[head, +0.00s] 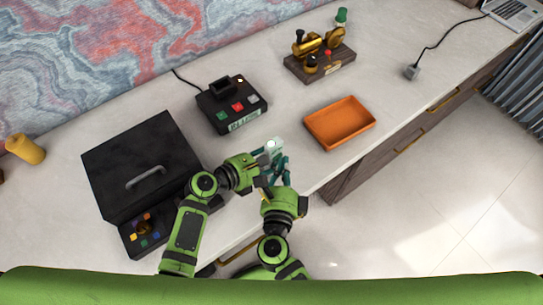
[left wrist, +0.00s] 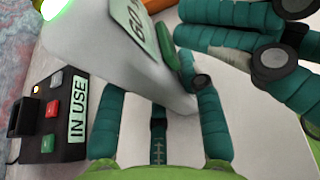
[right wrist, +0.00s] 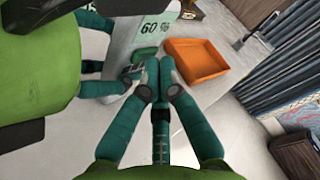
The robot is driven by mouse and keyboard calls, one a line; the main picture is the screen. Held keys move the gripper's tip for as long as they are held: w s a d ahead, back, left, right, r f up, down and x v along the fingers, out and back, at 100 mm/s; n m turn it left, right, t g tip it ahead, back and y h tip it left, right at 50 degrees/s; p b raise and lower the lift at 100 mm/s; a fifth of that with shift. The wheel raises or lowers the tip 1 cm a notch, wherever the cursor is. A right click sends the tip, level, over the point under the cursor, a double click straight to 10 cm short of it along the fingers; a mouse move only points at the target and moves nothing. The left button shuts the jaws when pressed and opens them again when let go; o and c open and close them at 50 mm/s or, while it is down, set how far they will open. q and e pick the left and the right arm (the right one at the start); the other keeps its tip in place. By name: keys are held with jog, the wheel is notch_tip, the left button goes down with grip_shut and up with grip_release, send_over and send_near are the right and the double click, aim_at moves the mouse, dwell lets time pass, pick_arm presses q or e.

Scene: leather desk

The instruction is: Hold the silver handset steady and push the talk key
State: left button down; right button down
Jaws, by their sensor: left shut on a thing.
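The silver handset (head: 273,146) is held upright above the desk's front edge, with a lit green lamp (left wrist: 52,8) at its top. Its screen (right wrist: 157,25) reads 60 %. My left gripper (head: 268,172) is shut on the handset; in the left wrist view the handset's lower end lies between its fingers. The green talk key (right wrist: 146,53) is on the handset's face below the screen. My right gripper (right wrist: 160,60) is shut and empty, its tips close beside the key; I cannot tell whether they touch it. In the head view the fingers largely hide the handset.
A black base (head: 226,105) with coloured buttons and an IN USE display (left wrist: 78,108) stands behind. An orange tray (head: 340,123) is to the right. A black lidded box (head: 135,160) is left, a brass model on a wooden stand (head: 320,62) at the back.

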jog(key=shift+w, duration=0.1)
dwell(0.3)
jog(key=shift+s+d, duration=0.35)
jog(key=shift+s, duration=0.1)
jog(key=s+d, duration=0.3)
jog(key=s, duration=0.1)
jog(key=shift+s+d, duration=0.35)
jog(key=shift+d, duration=0.05)
pick_arm(q)
jog(key=c, duration=0.7)
grip_release()
jog(key=shift+c, duration=0.2)
